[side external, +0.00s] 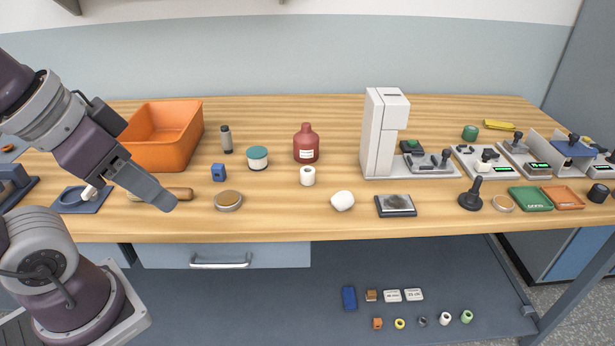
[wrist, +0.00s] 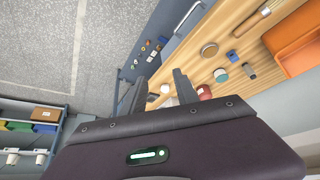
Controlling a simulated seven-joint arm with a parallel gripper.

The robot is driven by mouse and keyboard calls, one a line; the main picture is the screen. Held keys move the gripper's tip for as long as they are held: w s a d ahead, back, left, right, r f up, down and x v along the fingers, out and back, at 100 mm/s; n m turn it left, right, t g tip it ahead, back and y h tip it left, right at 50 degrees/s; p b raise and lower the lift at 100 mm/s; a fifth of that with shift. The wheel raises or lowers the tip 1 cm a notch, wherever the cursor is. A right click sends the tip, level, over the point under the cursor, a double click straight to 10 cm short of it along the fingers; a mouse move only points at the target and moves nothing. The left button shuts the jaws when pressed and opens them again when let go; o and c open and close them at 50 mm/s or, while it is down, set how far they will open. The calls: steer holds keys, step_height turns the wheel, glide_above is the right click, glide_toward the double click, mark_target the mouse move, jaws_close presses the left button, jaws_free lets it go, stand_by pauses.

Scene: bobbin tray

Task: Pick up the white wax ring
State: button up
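A small white ring-like roll with a dark hole in its top (side external: 307,176) stands on the wooden bench in front of the red-brown bottle. Another small white ring-like piece (side external: 445,318) stands on the lower shelf among coloured ones. I cannot tell for sure which is the wax ring. My gripper (side external: 165,200) is over the bench's left front, left of the white roll and well apart from it. In the wrist view, its two fingers (wrist: 157,90) are spread with nothing held between them.
An orange bin (side external: 165,155) stands at the back left. A red-brown bottle (side external: 306,145), teal-lidded jar (side external: 257,159), round tin (side external: 228,201), white lump (side external: 342,201) and white machine (side external: 382,135) stand around the roll. Scales and trays fill the right. Bare wood lies along the front edge.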

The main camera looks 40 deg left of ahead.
steer(key=o, duration=0.3)
steer(key=shift+o, duration=0.2)
steer(key=w+d+n+g+h, duration=0.35)
steer(key=w+n, duration=0.25)
steer(key=w, duration=0.4)
steer(key=n+t+h, duration=0.4)
steer(key=n+h, duration=0.2)
steer(key=n, duration=0.9)
glide_toward(311, 173)
steer(key=s+d+r, duration=0.4)
steer(key=d+r, duration=0.3)
steer(key=d, duration=0.3)
steer(key=w+a+f+n, duration=0.1)
steer(key=a+f+n, duration=0.1)
steer(key=f, duration=0.1)
steer(key=w+a+f+n+t, duration=0.1)
steer(key=a+f+n, duration=0.1)
steer(key=a+f, duration=0.1)
steer(key=w+a+f+n+t+y, duration=0.1)
steer(key=w+a+f, duration=0.1)
steer(key=a, duration=0.1)
steer(key=shift+f+n+t, duration=0.25)
steer(key=shift+f+n, duration=0.15)
steer(key=x, duration=0.7)
steer(key=shift+w+a+f, duration=0.2)
steer(key=shift+a+f, duration=0.05)
steer(key=shift+a, duration=0.1)
